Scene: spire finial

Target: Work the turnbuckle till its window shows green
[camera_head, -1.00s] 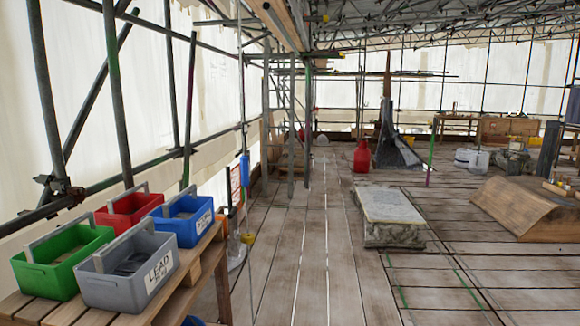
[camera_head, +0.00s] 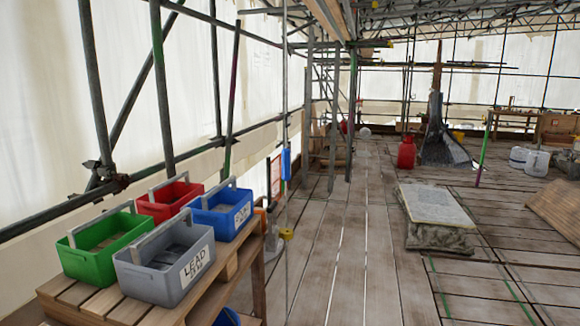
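I cannot make out a turnbuckle or its window in the head view. A small blue fitting (camera_head: 286,163) hangs on a scaffold upright left of the walkway, too small to identify. A dark tapered spire shape (camera_head: 435,125) stands at the far end of the deck. Neither of my grippers shows in the view.
Green (camera_head: 100,250), red (camera_head: 168,200), blue (camera_head: 222,212) and grey "LEAD" (camera_head: 165,262) toolboxes stand on a wooden bench (camera_head: 95,302) at front left. A slab on a stone block (camera_head: 436,207) and a red container (camera_head: 406,153) stand right of the clear plank walkway (camera_head: 335,250).

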